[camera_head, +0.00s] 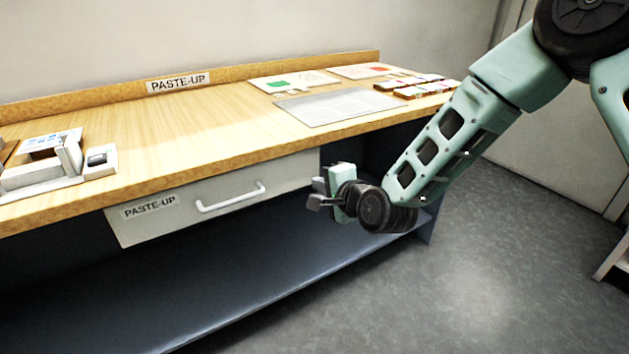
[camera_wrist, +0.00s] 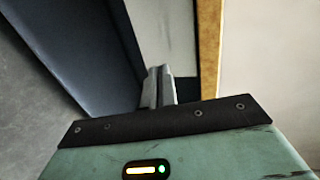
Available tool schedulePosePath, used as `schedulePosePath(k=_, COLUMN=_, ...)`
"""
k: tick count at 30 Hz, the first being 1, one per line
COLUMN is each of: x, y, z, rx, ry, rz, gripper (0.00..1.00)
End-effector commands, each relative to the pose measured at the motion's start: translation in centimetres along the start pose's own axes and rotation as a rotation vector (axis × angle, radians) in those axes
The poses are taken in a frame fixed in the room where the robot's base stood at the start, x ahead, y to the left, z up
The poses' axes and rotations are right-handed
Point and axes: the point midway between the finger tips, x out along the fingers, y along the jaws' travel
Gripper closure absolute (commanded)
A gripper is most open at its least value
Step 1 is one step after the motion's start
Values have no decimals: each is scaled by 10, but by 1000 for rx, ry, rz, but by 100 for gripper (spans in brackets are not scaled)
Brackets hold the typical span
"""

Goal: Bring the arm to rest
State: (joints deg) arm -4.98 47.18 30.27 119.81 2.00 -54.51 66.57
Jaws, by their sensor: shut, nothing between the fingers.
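My gripper (camera_head: 317,194) is at the end of my green arm in the head view, in front of the bench and just right of the drawer's right end, below the tabletop edge. In the wrist view its fingers (camera_wrist: 158,88) are together, with nothing between them. The arm reaches down from the upper right of the head view. My gripper appears apart from the drawer; the exact gap is hard to tell.
The wooden bench (camera_head: 190,135) carries a grey mat (camera_head: 335,106), cards (camera_head: 290,82), small blocks and a white device (camera_head: 45,178) at left. A white drawer (camera_head: 225,200) labelled PASTE-UP looks shut. A dark lower shelf (camera_head: 200,290) lies below. Grey floor (camera_head: 500,250) is open at right.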

Motion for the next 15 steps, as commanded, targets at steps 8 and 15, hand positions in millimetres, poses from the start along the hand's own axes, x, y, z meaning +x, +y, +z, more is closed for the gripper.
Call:
schedulePosePath(k=8, x=-43, y=0, z=0, rx=-1, ry=-1, rz=2, gripper=100)
schedulePosePath(k=15, x=-61, y=0, z=6, rx=-41, ry=-18, rz=26, gripper=100)
